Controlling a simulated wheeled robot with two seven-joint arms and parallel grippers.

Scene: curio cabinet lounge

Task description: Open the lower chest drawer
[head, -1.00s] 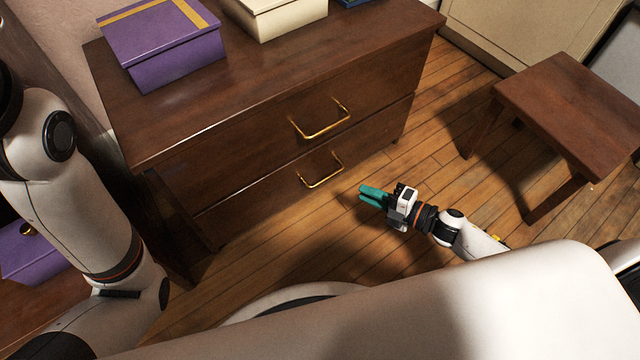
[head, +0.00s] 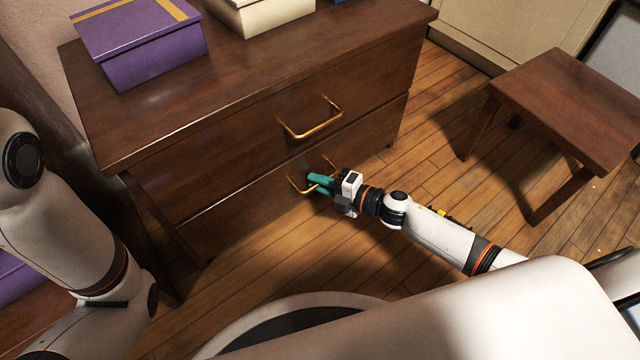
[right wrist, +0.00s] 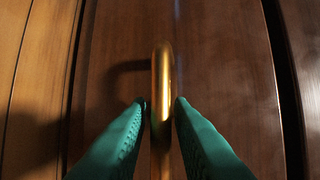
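The dark wooden chest has an upper drawer with a brass handle (head: 312,130) and a lower drawer (head: 262,205) with its own brass handle (head: 293,184). Both drawers look closed. My right gripper (head: 312,180), with green fingers, is at the lower handle. In the right wrist view the lower handle (right wrist: 162,85) runs between the two fingertips (right wrist: 160,104), one on each side. Small gaps seem to show beside the bar, so the fingers look open around it. Of my left arm only links show at the left; its gripper is out of view.
A purple box (head: 140,45) and a cream box (head: 262,12) stand on the chest top. A wooden stool (head: 570,95) stands on the right. The wooden floor (head: 420,175) between chest and stool is clear.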

